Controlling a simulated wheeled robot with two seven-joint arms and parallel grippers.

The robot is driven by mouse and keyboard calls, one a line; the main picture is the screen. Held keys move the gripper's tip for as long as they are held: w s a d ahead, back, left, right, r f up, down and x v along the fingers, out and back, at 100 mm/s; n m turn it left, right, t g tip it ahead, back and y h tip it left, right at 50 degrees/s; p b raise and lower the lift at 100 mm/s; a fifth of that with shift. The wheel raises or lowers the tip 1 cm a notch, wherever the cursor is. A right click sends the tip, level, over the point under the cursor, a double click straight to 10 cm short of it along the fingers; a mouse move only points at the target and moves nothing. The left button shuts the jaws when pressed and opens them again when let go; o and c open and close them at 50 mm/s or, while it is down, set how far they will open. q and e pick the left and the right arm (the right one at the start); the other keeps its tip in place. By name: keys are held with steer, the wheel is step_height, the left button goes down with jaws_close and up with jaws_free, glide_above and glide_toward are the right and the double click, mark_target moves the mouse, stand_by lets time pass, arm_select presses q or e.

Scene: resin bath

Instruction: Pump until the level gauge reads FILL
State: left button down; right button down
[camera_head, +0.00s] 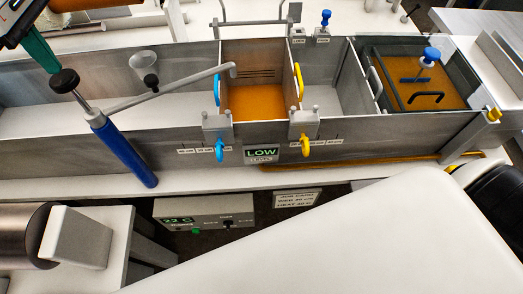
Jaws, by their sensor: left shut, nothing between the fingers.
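The hand pump (125,152) has a blue barrel, a bare metal rod and a round black knob (65,82) on top. Its grey spout (165,88) reaches right over the middle bay, which holds amber resin (257,103). The level gauge (262,153) on the trough's front reads LOW in green on black. My left gripper (50,66), with green fingers, is shut and empty at the upper left, with its tips just above the knob; I cannot tell whether they touch it.
Blue (220,150) and yellow (306,145) clamps sit on the trough front beside the gauge. A lidded resin bay (425,95) with a blue knob stands right. A control box (205,213) reading 22 C is below. A grey funnel (145,65) is behind the spout.

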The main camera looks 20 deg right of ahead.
mark_target(61, 77)
arm_select(q)
step_height(61, 77, down, 6)
steer(key=b, duration=0.5)
steer(key=shift+f, duration=0.2)
step_height(61, 77, up, 7)
steer(key=p, duration=0.5)
steer(key=shift+f, duration=0.3)
